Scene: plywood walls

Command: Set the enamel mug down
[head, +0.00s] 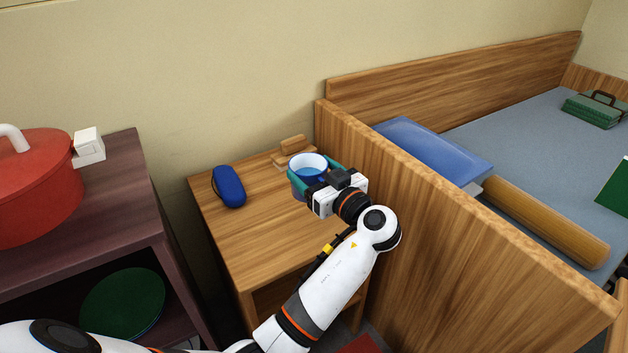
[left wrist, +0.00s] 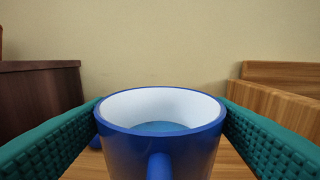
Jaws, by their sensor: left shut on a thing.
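The enamel mug (head: 308,165) is blue outside and white inside, with a blue bottom showing inside. It is upright over the small wooden table (head: 235,243), near its right side. My left gripper (head: 312,176) is shut on the mug, with a teal finger pad on each side of it. In the left wrist view the mug (left wrist: 160,135) fills the middle between the two pads, its handle toward the camera. I cannot tell whether the mug's base touches the tabletop; the gripper hides part of it. My right gripper is not in view.
A blue case (head: 229,186) lies on the table's left part and a small wooden object (head: 292,148) at its back. A wooden bed-end panel (head: 440,235) rises close on the right. A dark shelf (head: 125,205) with a red pot (head: 35,185) stands left. The table's front middle is clear.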

